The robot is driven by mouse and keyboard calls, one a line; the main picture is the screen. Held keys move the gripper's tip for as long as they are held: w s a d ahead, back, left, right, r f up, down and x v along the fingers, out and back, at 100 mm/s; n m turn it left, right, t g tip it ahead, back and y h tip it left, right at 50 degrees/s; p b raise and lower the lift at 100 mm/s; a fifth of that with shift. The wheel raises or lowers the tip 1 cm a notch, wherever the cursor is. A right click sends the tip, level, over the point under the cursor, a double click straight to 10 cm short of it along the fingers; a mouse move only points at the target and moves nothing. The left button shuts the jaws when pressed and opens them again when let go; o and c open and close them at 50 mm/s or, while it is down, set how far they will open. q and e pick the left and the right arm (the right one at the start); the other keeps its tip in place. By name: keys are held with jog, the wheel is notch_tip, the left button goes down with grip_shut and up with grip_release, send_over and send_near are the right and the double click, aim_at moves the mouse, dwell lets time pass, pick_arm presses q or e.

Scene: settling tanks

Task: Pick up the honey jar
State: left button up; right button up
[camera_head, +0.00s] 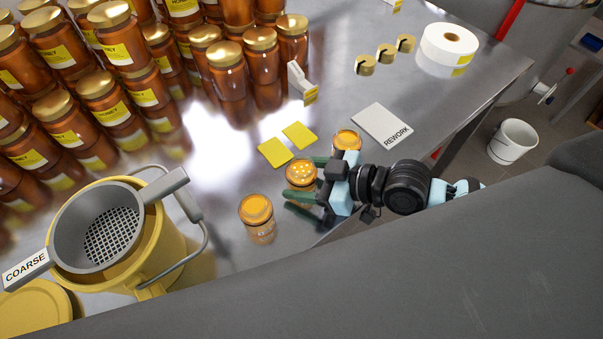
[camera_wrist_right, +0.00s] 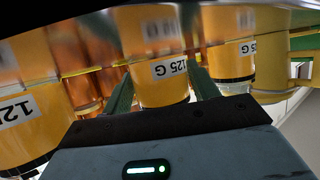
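Three small jars of amber honey stand near the front edge of the steel table in the head view: a left one (camera_head: 257,217), a middle one with pale specks on top (camera_head: 300,172) and a right one (camera_head: 347,140). My right gripper (camera_head: 303,181) reaches in from the right, its green fingers on either side of the middle jar. In the right wrist view the jar, labelled 125 G (camera_wrist_right: 158,75), stands between the fingers (camera_wrist_right: 160,85), which look open around it; contact is unclear. The jar appears upright on the table. My left gripper is not in view.
Many tall honey jars (camera_head: 228,68) crowd the back left. A yellow bucket (camera_head: 170,245) with a coarse strainer (camera_head: 80,215) stands at left. Yellow cards (camera_head: 275,152), a REWORK plate (camera_head: 382,126), gold lids (camera_head: 386,54) and a white roll (camera_head: 450,42) lie on the table.

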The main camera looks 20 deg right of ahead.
aim_at(314, 169)
jog(key=c, duration=0.7)
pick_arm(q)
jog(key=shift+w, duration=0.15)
pick_arm(e)
jog(key=shift+c, duration=0.2)
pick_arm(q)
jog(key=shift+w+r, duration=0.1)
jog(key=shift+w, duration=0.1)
pick_arm(e)
jog(key=shift+r, duration=0.15)
